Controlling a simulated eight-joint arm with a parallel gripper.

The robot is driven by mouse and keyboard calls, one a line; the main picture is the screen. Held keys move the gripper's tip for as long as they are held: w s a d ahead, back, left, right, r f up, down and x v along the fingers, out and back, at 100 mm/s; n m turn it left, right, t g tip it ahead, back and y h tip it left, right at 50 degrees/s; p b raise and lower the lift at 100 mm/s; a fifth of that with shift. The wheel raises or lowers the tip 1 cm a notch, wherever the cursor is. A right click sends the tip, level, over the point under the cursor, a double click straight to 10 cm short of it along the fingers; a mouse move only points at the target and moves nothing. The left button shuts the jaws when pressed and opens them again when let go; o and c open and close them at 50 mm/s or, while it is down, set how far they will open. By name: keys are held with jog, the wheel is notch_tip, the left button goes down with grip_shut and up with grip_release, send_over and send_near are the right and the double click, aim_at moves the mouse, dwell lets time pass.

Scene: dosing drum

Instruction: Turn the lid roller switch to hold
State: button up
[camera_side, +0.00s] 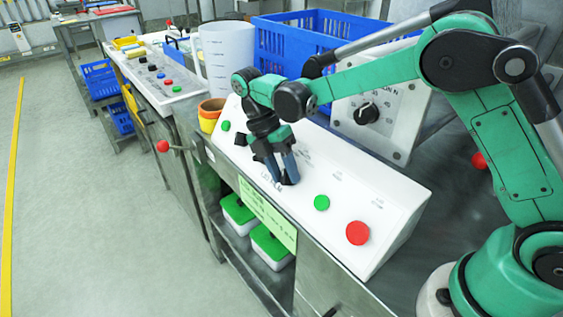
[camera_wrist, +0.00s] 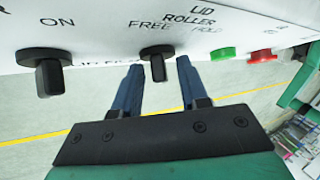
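The lid roller switch (camera_wrist: 157,63) is a black knob with a raised grip bar on a white sloped panel (camera_side: 390,195). In the wrist view it sits below the label "LID ROLLER", with "FREE" to its left and "HOLD" to its right. Which of the two it points at I cannot tell. My gripper (camera_wrist: 159,68) is open, its blue fingers on either side of the grip bar, with a visible gap on each side. In the side view my gripper (camera_side: 283,183) points down at the panel's front part and hides the switch.
Another black knob (camera_wrist: 50,72) marked "ON" is left of the switch in the wrist view. A green button (camera_side: 322,203) and a red button (camera_side: 358,233) sit on the panel. A dial box (camera_side: 402,130) and blue crate (camera_side: 285,42) stand behind.

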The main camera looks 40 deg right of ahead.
grip_shut()
jog(key=m+t, duration=0.2)
jog(key=t, duration=0.1)
jog(key=m+t, duration=0.1)
jog(key=shift+s+r+m+t+y, duration=0.1)
jog(key=shift+s+m+t+y, duration=0.2)
jog(key=shift+s+m+t, duration=0.1)
jog(key=m+t, duration=0.3)
jog(key=t, duration=0.1)
jog(key=shift+s, duration=0.2)
jog(key=shift+m+t+h, duration=0.3)
jog(key=shift+h, duration=0.1)
jog(key=shift+o, duration=2)
grip_release()
